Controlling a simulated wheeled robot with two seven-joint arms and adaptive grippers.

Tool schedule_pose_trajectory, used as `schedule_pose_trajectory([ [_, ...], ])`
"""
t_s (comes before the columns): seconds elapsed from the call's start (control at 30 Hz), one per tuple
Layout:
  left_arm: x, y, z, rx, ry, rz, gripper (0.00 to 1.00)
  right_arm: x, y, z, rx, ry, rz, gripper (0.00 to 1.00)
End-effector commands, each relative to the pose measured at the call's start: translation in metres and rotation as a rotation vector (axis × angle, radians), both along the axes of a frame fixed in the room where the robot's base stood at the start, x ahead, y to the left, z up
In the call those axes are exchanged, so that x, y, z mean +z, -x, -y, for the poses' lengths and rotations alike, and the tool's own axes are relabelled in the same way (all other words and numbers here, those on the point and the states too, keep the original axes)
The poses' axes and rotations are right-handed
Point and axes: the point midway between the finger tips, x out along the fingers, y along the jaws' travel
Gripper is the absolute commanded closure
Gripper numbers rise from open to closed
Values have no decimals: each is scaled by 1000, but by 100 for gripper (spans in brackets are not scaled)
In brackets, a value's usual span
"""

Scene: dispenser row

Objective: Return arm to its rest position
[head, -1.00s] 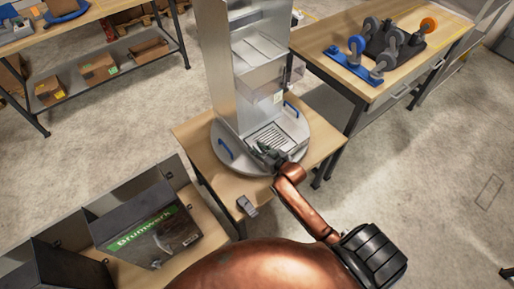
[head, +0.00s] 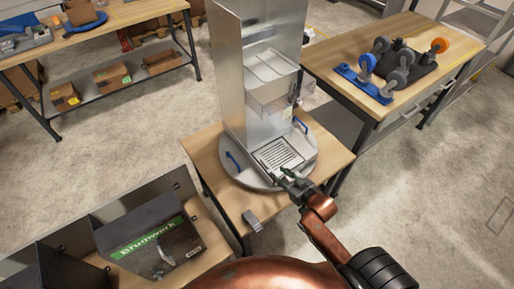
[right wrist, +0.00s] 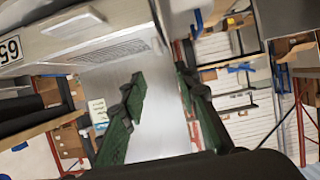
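My right gripper (head: 286,175) is at the front edge of the dispenser's slotted drip tray (head: 279,155) in the head view. In the right wrist view its two green-padded fingers (right wrist: 160,85) stand apart with nothing between them. The copper-coloured right arm reaches up from the lower right. My left gripper is not in view.
The tall metal dispenser (head: 243,75) stands on a round base with blue handles, on a wooden table (head: 215,150). A small grey block (head: 252,221) lies at the table's front. A "Brumwerk" box (head: 150,245) stands lower left. Caster wheels (head: 395,65) sit on the right bench.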

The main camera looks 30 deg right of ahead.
Motion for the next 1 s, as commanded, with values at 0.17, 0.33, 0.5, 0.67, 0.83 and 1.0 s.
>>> schedule_pose_trajectory([
  [0.17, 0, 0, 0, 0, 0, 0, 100, 1, 1, 0, 0, 0, 1, 71],
  [0.33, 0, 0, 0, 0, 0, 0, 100, -10, 13, -3, -7, 7, -51, 71],
  [0.5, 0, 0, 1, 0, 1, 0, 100, -49, 70, -14, -35, 43, -284, 71],
  [0.67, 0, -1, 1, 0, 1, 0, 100, -75, 132, -21, -59, 74, -504, 71],
  [0.83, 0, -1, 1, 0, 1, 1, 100, -86, 183, -25, -75, 91, -665, 71],
  [1.0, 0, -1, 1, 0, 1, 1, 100, -90, 226, -30, -87, 98, -796, 71],
])
